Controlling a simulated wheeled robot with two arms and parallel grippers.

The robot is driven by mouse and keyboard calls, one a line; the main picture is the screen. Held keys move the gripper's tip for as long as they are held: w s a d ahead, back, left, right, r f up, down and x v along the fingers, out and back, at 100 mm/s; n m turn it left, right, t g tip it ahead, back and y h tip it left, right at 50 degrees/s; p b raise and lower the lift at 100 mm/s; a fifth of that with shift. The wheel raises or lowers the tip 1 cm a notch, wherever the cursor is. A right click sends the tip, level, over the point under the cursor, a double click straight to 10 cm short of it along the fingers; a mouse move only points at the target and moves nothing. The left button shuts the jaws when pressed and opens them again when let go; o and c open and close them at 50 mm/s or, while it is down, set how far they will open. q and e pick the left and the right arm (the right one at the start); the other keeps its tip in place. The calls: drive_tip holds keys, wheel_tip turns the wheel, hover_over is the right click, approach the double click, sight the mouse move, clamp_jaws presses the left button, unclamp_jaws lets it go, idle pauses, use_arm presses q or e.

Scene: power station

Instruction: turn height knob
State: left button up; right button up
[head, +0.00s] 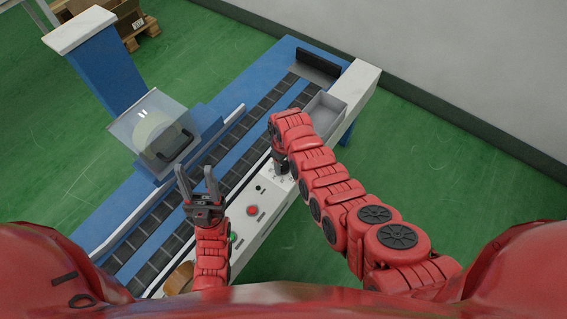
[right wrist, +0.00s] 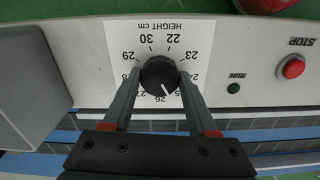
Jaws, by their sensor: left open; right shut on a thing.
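The black height knob (right wrist: 158,76) sits on a white dial plate marked HEIGHT cm, which appears upside down in the right wrist view. Numbers from 22 to 30 ring the knob. Its white pointer mark lies at the lower right, around 25 to 26; the fingers partly cover the lower numbers. My right gripper (right wrist: 160,80) is shut on the knob, one finger on each side. In the head view my right gripper (head: 281,163) reaches down to the white control panel (head: 262,224) and hides the knob. My left gripper (head: 197,174) is open and empty above the conveyor machine.
A grey tray (head: 326,110) is at the panel's far end. A clear guard (head: 150,128) stands over the conveyor at left. Green floor is free at right.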

drive_tip(key=shift+n, duration=1.1)
drive_tip(key=shift+w, duration=0.1)
drive_tip(key=o, duration=1.4)
drive_tip(key=shift+r, duration=0.15)
wheel_tip(320, 180, up, 12)
wheel_tip(320, 180, up, 5)
drive_tip(key=p, duration=0.4)
hover_over(283, 165)
drive_tip(key=shift+d+r, duration=0.1)
